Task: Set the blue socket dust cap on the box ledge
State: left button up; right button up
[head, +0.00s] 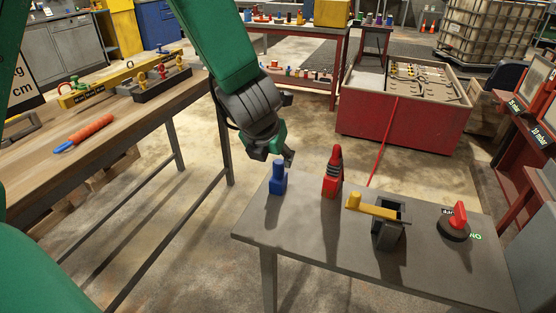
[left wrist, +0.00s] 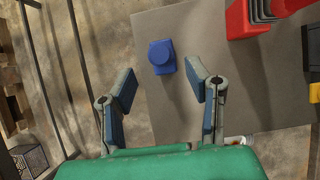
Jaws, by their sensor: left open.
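The blue socket dust cap (head: 278,180) stands upright near the far left corner of the grey table. In the left wrist view the blue cap (left wrist: 161,56) shows from above, just beyond the gap between my fingertips. My left gripper (head: 280,155) is open and empty, above and close to the cap. Its spread fingers (left wrist: 160,82) show in the left wrist view, apart from the cap. A dark open-topped box (head: 389,233) with a yellow lever stands mid-table. I cannot tell which surface is the box ledge. My right gripper is in neither view.
A red ribbed part (head: 333,172) stands right of the cap. A red-handled rotary switch (head: 456,223) sits at the table's right. A wooden bench (head: 130,128) is at left, and a large red chest (head: 402,105) stands behind. The table's front left is clear.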

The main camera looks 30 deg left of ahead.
pick_arm(q)
jog(key=p+v, duration=0.2)
jog(key=v, duration=0.4)
jog(key=shift+d+r, duration=0.2)
jog(key=shift+r, duration=0.15)
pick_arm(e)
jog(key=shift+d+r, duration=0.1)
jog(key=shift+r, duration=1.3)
